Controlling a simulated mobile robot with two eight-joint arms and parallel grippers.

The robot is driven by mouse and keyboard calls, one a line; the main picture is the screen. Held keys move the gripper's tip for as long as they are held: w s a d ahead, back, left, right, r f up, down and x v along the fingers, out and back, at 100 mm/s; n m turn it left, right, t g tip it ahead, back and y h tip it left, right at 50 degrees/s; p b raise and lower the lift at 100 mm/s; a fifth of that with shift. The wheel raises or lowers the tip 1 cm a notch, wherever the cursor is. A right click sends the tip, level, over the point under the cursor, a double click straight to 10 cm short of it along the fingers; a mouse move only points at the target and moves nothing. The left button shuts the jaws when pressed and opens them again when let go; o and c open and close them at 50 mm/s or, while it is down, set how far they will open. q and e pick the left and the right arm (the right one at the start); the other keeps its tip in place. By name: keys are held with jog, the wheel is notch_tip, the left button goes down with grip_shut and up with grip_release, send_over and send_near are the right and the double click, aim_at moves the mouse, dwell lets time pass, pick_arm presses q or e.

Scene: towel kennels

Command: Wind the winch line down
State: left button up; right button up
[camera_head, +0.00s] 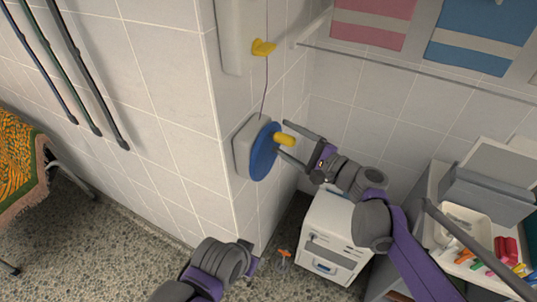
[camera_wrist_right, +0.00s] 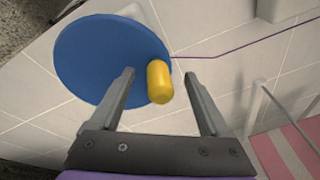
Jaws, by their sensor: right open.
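The winch is a blue disc (camera_head: 262,160) on a pale base (camera_head: 243,140) fixed to the tiled wall corner. A yellow knob (camera_head: 285,139) sticks out from the disc. A thin dark line (camera_head: 265,95) runs up from the winch; in the right wrist view it looks purple (camera_wrist_right: 240,48). My right gripper (camera_head: 281,136) is open at the knob. In the right wrist view its fingers (camera_wrist_right: 159,73) stand on both sides of the yellow knob (camera_wrist_right: 159,85), with gaps. My left gripper (camera_head: 252,262) is low by the wall; its fingers are not clear.
A yellow cleat (camera_head: 263,47) sits on the wall above the winch. A metal rail (camera_head: 400,70) and pink and blue towels (camera_head: 485,38) are at upper right. A white cabinet (camera_head: 325,235) and a cluttered table (camera_head: 440,185) stand below. Poles (camera_head: 75,70) lean at left.

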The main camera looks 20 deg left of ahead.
jog(key=d, duration=0.8)
jog(key=shift+s, duration=0.15)
jog(key=s+d+f+n+h+p, duration=0.1)
jog(key=s+d+f+n+h, duration=0.2)
jog(key=s+d, duration=0.4)
jog(key=s+d+f+n+h+p, duration=0.1)
jog(key=s+d+f+n+h, duration=0.2)
jog(key=d, duration=0.9)
jog(key=s+d+f+n+h+p, duration=0.2)
jog(key=s+d+f+n+h, duration=0.1)
jog(key=s+d+f+h, duration=0.5)
jog(key=s+d+h, duration=0.1)
jog(key=s+h, duration=0.2)
jog(key=s, duration=0.1)
jog(key=shift+d, duration=0.25)
jog(key=shift+s, duration=0.1)
